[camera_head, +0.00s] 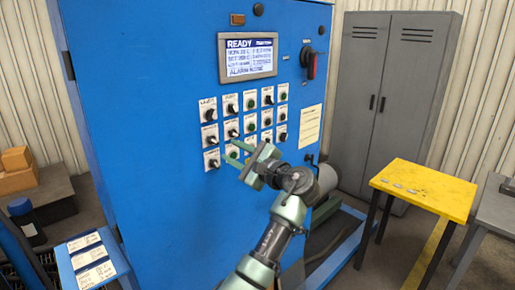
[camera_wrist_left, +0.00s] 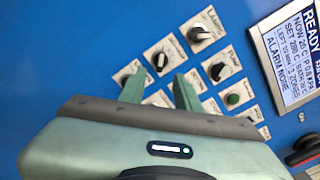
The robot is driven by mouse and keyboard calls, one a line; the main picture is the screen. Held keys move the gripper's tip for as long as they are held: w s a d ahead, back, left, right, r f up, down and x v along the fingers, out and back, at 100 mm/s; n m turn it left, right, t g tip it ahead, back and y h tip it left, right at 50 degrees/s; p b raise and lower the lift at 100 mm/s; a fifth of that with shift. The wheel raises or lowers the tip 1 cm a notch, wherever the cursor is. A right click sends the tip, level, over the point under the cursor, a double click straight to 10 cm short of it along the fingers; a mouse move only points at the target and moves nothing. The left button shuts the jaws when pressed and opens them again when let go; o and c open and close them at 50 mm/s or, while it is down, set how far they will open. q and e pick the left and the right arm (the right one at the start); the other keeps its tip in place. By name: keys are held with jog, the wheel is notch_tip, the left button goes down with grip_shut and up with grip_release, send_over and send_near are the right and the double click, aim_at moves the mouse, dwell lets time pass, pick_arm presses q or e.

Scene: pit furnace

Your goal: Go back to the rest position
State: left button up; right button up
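My left gripper (camera_head: 231,152) is in front of the lower rows of knobs and buttons on the blue control cabinet (camera_head: 150,110). In the left wrist view its two green fingers (camera_wrist_left: 159,82) stand apart, with nothing between them. They point at the panel, near labelled black knobs and a green button (camera_wrist_left: 233,99). I cannot tell whether the fingertips touch the panel. The fingers and hand hide some of the lower controls. My right gripper is in neither view.
The cabinet has a display (camera_head: 248,57) reading READY and a red-and-black switch (camera_head: 309,63). A yellow table (camera_head: 430,188) stands at right before a grey locker (camera_head: 385,90). Cardboard boxes (camera_head: 17,172) and a label stand (camera_head: 90,258) are at left. Some floor between cabinet and table is clear.

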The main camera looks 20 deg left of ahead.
pick_arm(q)
jog(key=d+f+m+t+h+b, duration=0.15)
jog(key=f+h, duration=0.25)
jog(key=f, duration=1.8)
jog(key=d+f+m+h+b, duration=0.1)
jog(key=d+f+h+b, duration=0.25)
jog(key=f, duration=1.75)
jog(key=s+d+f+n+g+h, duration=0.1)
jog(key=s+f+h, duration=0.1)
jog(key=s+f, duration=0.45)
jog(key=s+d+f+n+g+h, duration=0.1)
jog(key=s+d+f+h, duration=0.15)
jog(key=f, duration=0.75)
jog(key=s+d+f+n+g+h+b, duration=0.3)
jog(key=s+f+n, duration=0.2)
jog(key=s+f, duration=1.8)
jog(key=s+f+n+g+b, duration=0.1)
jog(key=s+f+n, duration=0.2)
jog(key=s, duration=1)
jog(key=s+f+n+g+h+b, duration=0.1)
jog(key=s+f+n, duration=0.2)
jog(key=s, duration=1)
jog(key=shift+f+n+h+b, duration=0.3)
jog(key=shift+f+n, duration=0.05)
jog(key=shift+f, duration=0.3)
